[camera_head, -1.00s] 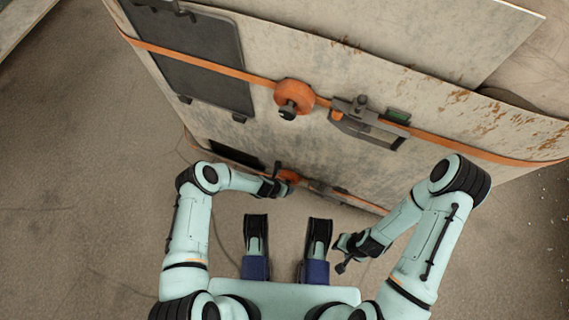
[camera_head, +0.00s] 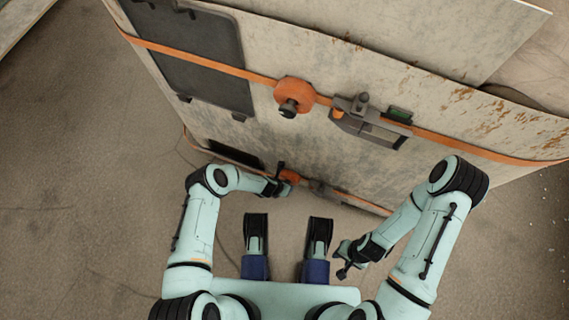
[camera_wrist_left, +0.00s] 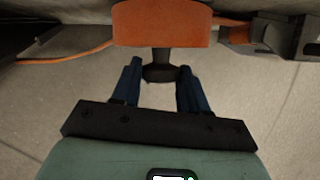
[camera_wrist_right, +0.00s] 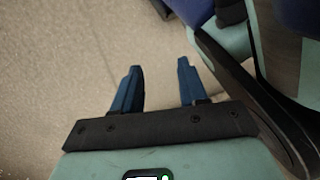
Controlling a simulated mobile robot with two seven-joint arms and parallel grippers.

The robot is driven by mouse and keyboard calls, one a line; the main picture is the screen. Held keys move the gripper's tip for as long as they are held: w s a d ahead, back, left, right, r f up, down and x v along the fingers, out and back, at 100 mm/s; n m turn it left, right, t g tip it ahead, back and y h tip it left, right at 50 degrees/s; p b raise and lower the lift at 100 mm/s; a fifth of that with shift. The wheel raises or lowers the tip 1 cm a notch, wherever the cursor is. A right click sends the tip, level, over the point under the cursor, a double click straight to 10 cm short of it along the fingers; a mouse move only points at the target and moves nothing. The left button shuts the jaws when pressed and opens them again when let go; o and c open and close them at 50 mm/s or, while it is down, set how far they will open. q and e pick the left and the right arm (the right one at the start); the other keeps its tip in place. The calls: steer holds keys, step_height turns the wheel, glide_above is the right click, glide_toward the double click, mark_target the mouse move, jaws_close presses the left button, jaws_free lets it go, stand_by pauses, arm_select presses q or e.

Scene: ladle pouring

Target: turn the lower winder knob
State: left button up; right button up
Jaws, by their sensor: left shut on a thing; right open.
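The lower winder is an orange drum (camera_wrist_left: 160,24) low on the panel, with a short dark knob (camera_wrist_left: 160,73) pointing toward my left wrist camera. In the head view the drum (camera_head: 290,177) is small and partly hidden by my left gripper (camera_head: 281,180). The left gripper's blue fingers stand on either side of the knob in the left wrist view, and it is shut on the knob. My right gripper (camera_wrist_right: 160,75) is open and empty above the floor, apart from the panel; in the head view it is at the lower right (camera_head: 346,262).
An upper orange winder (camera_head: 294,95) with its own dark knob sits on an orange strap across the worn panel (camera_head: 350,70). A grey ratchet buckle (camera_head: 370,120) is to its right. A lower strap and buckle (camera_head: 330,192) run right of the lower winder. The floor (camera_head: 90,180) at left is clear.

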arm_select(q)
steer(key=shift+d+r+y+p, duration=0.1)
steer(key=shift+d+y+p, duration=0.2)
steer(key=shift+y, duration=0.4)
steer(key=shift+s+m+t+y, duration=0.1)
steer(key=shift+m+t+y, duration=0.25)
steer(key=shift+y, duration=0.25)
steer(key=shift+d+t+y, duration=0.15)
steer(key=shift+t+y, duration=0.2)
steer(key=shift+y, duration=0.35)
steer(key=shift+d+m+t+y+b, duration=0.1)
steer(key=shift+m+t+y+b, duration=0.2)
steer(key=shift+y, duration=0.7)
steer(key=o, duration=1)
steer(key=shift+o, duration=0.2)
